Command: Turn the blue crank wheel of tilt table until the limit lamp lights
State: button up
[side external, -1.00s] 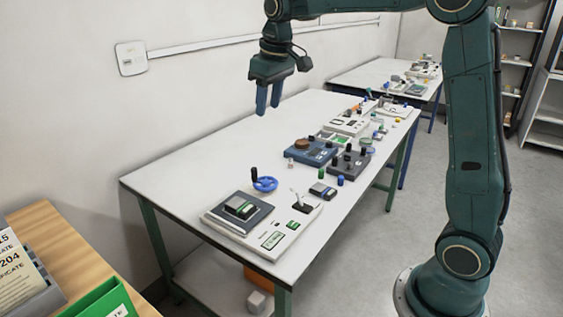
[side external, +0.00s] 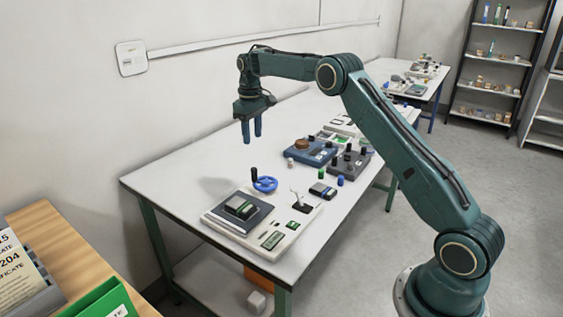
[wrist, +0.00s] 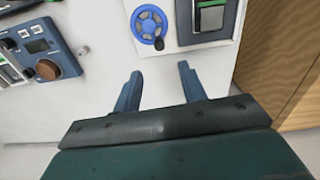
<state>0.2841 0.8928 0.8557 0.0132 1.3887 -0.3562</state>
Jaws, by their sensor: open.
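The blue crank wheel (side external: 265,184) with its upright black handle (side external: 254,174) sits at the back edge of the tilt table (side external: 262,224), a pale unit with a dark tilting plate (side external: 237,212). The wheel also shows at the top of the wrist view (wrist: 149,24), with its black knob at its lower right. My gripper (side external: 251,132) hangs above the bench, up and slightly left of the wheel, apart from it. In the wrist view its two blue fingers (wrist: 158,90) are spread and empty. I cannot make out a lit lamp on the unit.
A blue device with a brown knob (side external: 303,144) and a dark unit with black knobs (side external: 350,162) stand farther back. A small dark block (side external: 322,190) and a blue cylinder (side external: 340,181) lie near the wheel. The bench's left part (side external: 190,170) is clear.

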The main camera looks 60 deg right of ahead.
aim_at(254, 168)
jog(key=shift+w+d+f, duration=0.1)
jog(key=shift+f, duration=0.15)
notch_tip(254, 168, down, 14)
jog(key=shift+r, duration=0.1)
dwell(0.8)
jog(key=shift+c, duration=0.4)
grip_shut()
